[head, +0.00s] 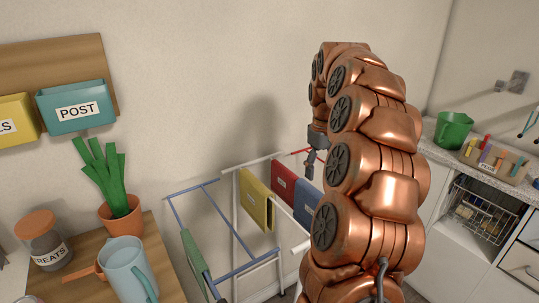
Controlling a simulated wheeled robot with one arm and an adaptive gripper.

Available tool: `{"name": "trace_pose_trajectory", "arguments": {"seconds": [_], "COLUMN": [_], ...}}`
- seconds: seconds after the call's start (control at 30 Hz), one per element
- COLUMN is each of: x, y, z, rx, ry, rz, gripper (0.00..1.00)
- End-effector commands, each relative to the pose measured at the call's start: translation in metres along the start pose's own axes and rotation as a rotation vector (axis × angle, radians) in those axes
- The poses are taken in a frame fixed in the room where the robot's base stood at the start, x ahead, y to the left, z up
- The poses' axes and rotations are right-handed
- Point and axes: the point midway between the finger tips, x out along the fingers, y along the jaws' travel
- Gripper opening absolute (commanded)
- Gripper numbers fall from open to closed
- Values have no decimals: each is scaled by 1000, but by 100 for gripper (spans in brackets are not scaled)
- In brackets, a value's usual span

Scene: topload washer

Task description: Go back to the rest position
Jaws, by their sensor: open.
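My copper arm rises through the right of the middle of the head view and bends over at the top. My gripper (311,166) hangs small and dark at the left edge of the arm, pointing down, partly hidden behind the arm links. It is open, and I see nothing held in it. It appears near the red end of a drying rack (238,168), but I cannot tell how far apart they are.
The rack holds yellow (257,201), red (284,186), blue and green cloths. At left, a wooden table (166,262) bears a potted plant (121,222), a pale blue jug (130,270) and a treats jar (44,243).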

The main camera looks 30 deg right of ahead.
Motion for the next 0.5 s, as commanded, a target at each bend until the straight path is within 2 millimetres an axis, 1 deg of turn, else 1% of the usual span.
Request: {"name": "trace_pose_trajectory", "arguments": {"seconds": [0.17,0.27,0.37,0.47,0.5], "x": [0,-2,-5,-11,-12], "y": [0,-7,-30,-65,-82], "z": [0,0,0,4,7], "rx": [-1,-7,-29,-58,-70], "ry": [-1,-1,-4,-5,-11], "rz": [-1,-2,-8,-14,-19], "gripper": [64,64,64,64,64]}}
